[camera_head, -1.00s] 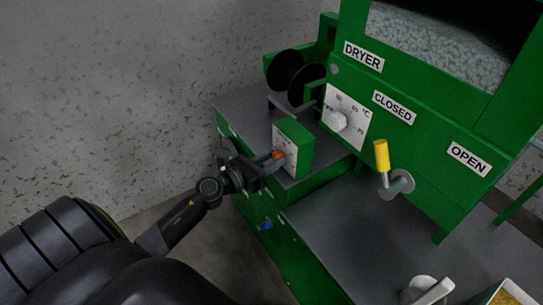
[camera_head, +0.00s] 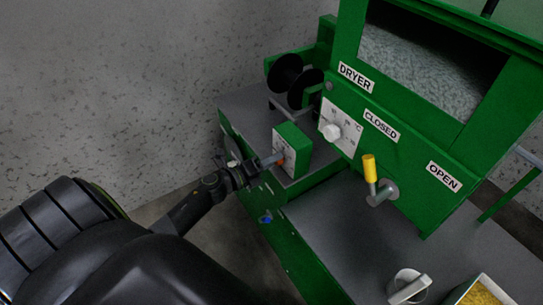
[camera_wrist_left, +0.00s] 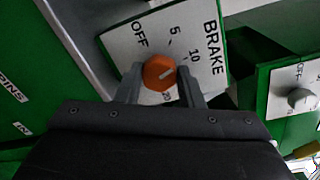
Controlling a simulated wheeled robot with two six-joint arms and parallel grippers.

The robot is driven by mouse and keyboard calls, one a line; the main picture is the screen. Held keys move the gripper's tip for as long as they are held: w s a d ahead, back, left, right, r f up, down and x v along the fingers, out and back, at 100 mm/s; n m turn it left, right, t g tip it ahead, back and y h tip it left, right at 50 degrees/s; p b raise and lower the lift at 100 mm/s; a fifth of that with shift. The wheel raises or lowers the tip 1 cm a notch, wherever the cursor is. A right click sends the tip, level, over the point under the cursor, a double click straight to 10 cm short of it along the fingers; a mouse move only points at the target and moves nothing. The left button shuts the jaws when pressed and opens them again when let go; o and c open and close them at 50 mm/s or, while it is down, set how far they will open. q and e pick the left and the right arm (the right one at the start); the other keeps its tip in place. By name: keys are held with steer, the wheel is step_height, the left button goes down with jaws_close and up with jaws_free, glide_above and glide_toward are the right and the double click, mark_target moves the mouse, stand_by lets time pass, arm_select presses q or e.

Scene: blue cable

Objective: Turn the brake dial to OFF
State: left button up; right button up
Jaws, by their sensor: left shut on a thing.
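The brake dial is an orange knob (camera_wrist_left: 160,72) on a white plate (camera_wrist_left: 125,47) marked BRAKE, OFF, 5, 10 and 20. The plate is on the front of a small green box (camera_head: 293,148). The pale pointer line on the knob points up and right, roughly towards 10, away from OFF. My left gripper (camera_wrist_left: 158,78) is shut on the knob, one finger on each side. In the head view my left gripper (camera_head: 276,160) hides most of the knob. My right gripper is not in view.
Dark spools (camera_head: 298,80) stand behind the brake box. The green dryer (camera_head: 415,150) to the right has a white temperature dial (camera_head: 332,131) and a yellow-handled lever (camera_head: 370,170). A second white-plated dial (camera_wrist_left: 301,98) is at the wrist view's right.

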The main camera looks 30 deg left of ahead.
arm_select(q)
steer(key=shift+a+f+n+h+p, duration=0.1)
steer(key=shift+n+h+p, duration=0.3)
steer(key=shift+n+p, duration=2.4)
steer(key=shift+f+n+h+p, duration=0.1)
steer(key=shift+n+h+p, duration=0.55)
steer(key=shift+n, duration=3.95)
steer(key=shift+y, duration=0.25)
steer(key=o, duration=1)
steer(key=shift+c, duration=0.2)
steer(key=b+v, duration=0.2)
steer(key=v, duration=1.5)
steer(key=shift+s+r+b, duration=0.15)
steer(key=shift+b, duration=0.15)
